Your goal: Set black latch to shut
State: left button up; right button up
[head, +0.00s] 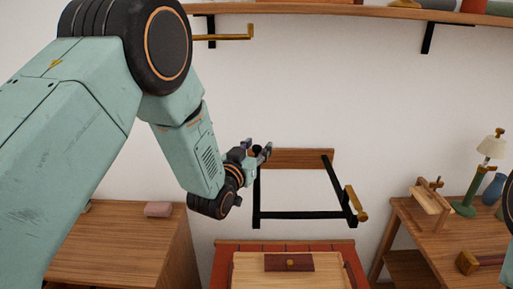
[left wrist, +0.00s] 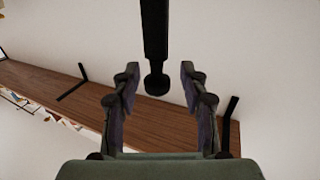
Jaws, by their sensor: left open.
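A black metal frame (head: 300,215) hangs on the wall below a wooden board (head: 303,158), with a brass-coloured handle (head: 357,203) at its right corner. It seems to be the black latch, but I cannot tell for sure. My left gripper (head: 259,149) is beside the frame's upper left end, with its fingers apart. In the left wrist view a black bar with a rounded end (left wrist: 156,84) reaches down between the two open fingers of the gripper (left wrist: 159,74). The fingers show gaps on both sides of it. My right gripper is not seen.
A long shelf (head: 350,12) with brackets runs along the top of the wall. A red-edged wooden chest (head: 290,270) stands below the frame. A wooden cabinet (head: 110,235) is at the left, and a table (head: 425,230) with a lamp (head: 480,175) is at the right.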

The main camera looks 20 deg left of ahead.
pick_arm(q)
jog(key=shift+s+r, duration=0.25)
jog(key=shift+s, duration=0.15)
jog(key=shift+w+d, duration=0.15)
jog(key=shift+d, duration=0.05)
jog(key=shift+c, duration=1.2)
jog(key=shift+w+f, duration=0.3)
jog(key=shift+w, duration=0.1)
jog(key=c, duration=0.3)
jog(key=shift+s+a+r, duration=0.1)
jog(key=shift+s+a, duration=0.05)
jog(key=shift+s, duration=0.05)
jog(key=c, duration=0.3)
jog(key=shift+r, duration=0.15)
grip_shut()
